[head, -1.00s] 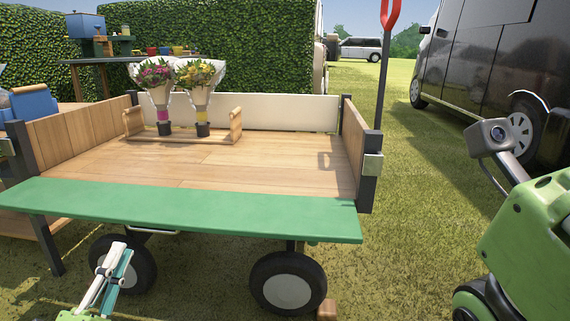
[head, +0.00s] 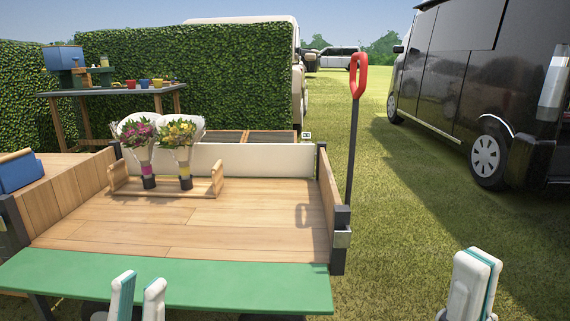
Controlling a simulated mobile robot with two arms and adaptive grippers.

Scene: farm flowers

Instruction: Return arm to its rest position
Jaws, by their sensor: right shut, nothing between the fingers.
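My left gripper (head: 138,294) is at the bottom left of the head view, in front of the cart's green front board (head: 230,286). Its two white and teal fingers stand upright with a gap between them, empty. My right gripper (head: 473,286) is at the bottom right, over the grass and right of the cart. Its fingers are together with nothing between them. Both arms behind the grippers are out of view. Two wrapped bouquets, one pink (head: 138,134) and one yellow (head: 179,136), stand upright in a wooden holder (head: 205,188) on the cart, apart from both grippers.
The wooden cart bed (head: 250,225) is bare in front of the holder. A blue crate (head: 17,171) is at the left edge. A black van (head: 480,90) stands on the right, with open grass between.

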